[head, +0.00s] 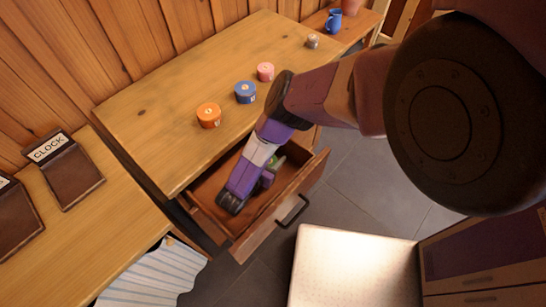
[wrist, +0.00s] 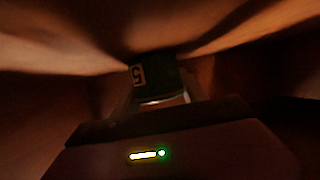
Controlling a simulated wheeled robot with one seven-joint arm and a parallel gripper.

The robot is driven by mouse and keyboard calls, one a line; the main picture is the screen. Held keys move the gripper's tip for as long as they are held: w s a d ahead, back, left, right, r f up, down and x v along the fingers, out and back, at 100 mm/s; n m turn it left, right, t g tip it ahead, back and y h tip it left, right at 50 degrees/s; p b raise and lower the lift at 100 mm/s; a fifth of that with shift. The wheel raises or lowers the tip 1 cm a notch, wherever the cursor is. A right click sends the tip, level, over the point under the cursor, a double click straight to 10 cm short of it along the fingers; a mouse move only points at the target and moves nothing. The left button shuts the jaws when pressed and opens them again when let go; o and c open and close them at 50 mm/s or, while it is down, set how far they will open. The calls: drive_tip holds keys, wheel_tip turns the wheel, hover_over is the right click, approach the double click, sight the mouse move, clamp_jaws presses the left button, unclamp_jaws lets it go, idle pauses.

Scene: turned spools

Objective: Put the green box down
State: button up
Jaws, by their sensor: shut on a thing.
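The green box (head: 279,161) shows as a small green patch inside the open wooden drawer (head: 301,183), mostly hidden behind my arm. In the dark wrist view the box (wrist: 153,74) is a dark green shape with a pale label reading 5. My gripper (wrist: 156,92) is shut on it, with a finger at each side. In the head view my gripper (head: 273,166) is low within the drawer, partly hidden by my wrist. I cannot tell whether the box touches the drawer floor.
The drawer's walls surround my gripper closely.

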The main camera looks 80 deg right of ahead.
drive_tip(key=shift+f, duration=0.15)
drive_tip(key=o, duration=1.3)
drive_tip(key=shift+o, duration=0.2)
drive_tip(key=shift+r, duration=0.25)
drive_tip(key=v, duration=0.6)
drive_tip(key=shift+w+a, duration=0.1)
drive_tip(key=shift+w+a+r, duration=0.15)
drive_tip(key=shift+a+r, duration=0.05)
drive_tip(key=shift+a, duration=0.35)
drive_tip(key=shift+r, duration=0.1)
